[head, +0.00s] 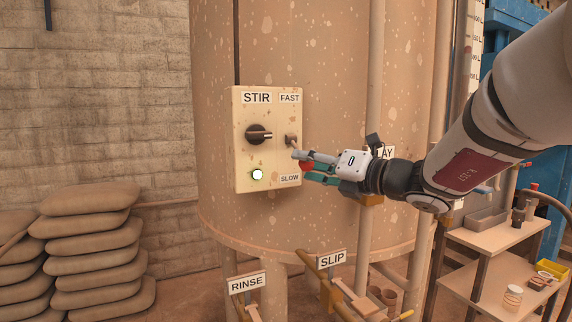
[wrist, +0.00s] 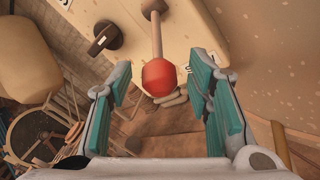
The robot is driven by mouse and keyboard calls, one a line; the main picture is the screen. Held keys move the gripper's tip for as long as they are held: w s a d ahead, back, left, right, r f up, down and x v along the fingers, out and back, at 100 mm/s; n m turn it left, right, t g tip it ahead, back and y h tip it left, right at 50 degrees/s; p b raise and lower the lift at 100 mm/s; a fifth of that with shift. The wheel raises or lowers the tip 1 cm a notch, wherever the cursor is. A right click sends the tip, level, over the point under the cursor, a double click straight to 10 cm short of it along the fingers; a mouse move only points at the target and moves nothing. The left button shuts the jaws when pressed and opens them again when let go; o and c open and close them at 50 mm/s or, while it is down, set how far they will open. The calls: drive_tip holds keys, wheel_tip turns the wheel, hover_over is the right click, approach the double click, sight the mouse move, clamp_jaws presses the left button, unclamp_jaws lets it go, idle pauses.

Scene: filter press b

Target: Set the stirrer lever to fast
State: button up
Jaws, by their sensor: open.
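The cream STIR panel (head: 266,117) is fixed to the tank, with FAST (head: 290,98) marked at the upper right and SLOW (head: 289,179) at the lower right. The stirrer lever's pivot (head: 290,139) sits between these labels. Its metal rod (wrist: 157,38) ends in a red ball knob (wrist: 158,77). In the head view the knob (head: 306,165) is partly hidden by a finger. My gripper (head: 308,166) is open at the knob; it also shows in the wrist view (wrist: 165,88), with the knob between its teal pads and visible space on both sides.
A black rotary knob (head: 259,135) and a lit lamp (head: 257,175) are on the panel's left. A vertical pipe (head: 375,70) stands just right of the panel. RINSE (head: 247,284) and SLIP (head: 331,260) signs are below. Stacked sacks (head: 100,240) lie at the left.

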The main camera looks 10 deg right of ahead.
drive_tip(key=shift+w+a, duration=0.4)
drive_tip(key=shift+w, duration=0.1)
clamp_jaws()
